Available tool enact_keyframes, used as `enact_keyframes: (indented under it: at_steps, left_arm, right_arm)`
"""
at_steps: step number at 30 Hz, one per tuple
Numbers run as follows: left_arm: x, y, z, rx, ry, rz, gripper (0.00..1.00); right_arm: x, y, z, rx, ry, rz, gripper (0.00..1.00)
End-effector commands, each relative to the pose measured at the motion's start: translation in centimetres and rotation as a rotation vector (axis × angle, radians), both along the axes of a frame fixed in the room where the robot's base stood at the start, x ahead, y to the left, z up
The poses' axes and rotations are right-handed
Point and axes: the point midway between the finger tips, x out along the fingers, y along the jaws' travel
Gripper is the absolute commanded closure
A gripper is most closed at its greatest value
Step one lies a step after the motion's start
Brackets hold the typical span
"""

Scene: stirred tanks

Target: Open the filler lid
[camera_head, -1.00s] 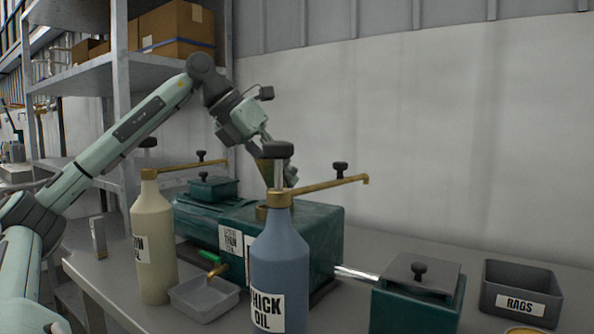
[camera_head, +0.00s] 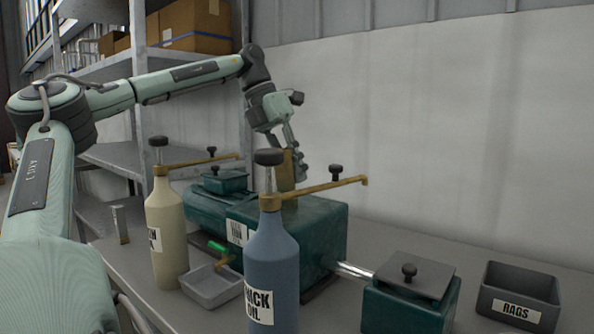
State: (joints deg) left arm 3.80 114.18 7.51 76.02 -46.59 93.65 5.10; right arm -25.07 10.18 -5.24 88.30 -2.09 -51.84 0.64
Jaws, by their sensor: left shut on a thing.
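The green gearbox-like tank (camera_head: 322,228) stands on the bench behind the blue bottle. A brass-coloured piece, which looks like the filler lid (camera_head: 286,171), stands raised above the tank's top. My left gripper (camera_head: 288,168) is shut on it, with its fingers pointing down. The filler opening and the lid's lower edge are hidden behind the blue bottle's pump, so I cannot tell whether the lid still touches the tank. My right gripper is not in view.
A grey tray (camera_head: 213,287), a lidded green box (camera_head: 410,300) and a RAGS bin (camera_head: 519,296) are nearby. Shelves stand behind left.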

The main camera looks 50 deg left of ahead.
Motion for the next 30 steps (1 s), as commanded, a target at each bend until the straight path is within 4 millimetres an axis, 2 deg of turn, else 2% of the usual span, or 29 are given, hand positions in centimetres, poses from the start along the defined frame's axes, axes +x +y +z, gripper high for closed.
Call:
enact_keyframes:
  at_steps: [11,12,16,17,26,30]
  left_arm:
    - [-0.2,-0.1,-0.2,-0.003,0.011,-0.005,1.0]
    - [-0.2,-0.1,-0.2,-0.002,0.011,-0.005,0.82]
    - [-0.1,-0.1,-0.2,-0.002,0.009,-0.002,0.66]
    - [-0.1,0.0,-0.2,-0.002,0.009,-0.002,0.65]
    - [-0.1,0.0,0.1,0.0,0.005,-0.001,0.65]
    - [-0.4,0.5,1.3,0.0,0.005,0.003,0.65]
  right_arm:
    - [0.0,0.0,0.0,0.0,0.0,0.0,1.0]
    - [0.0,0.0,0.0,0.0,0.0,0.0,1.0]
    - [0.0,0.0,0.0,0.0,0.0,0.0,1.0]
    - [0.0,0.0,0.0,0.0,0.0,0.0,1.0]
    - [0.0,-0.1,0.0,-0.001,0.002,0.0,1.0]
    - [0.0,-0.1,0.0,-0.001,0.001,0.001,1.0]
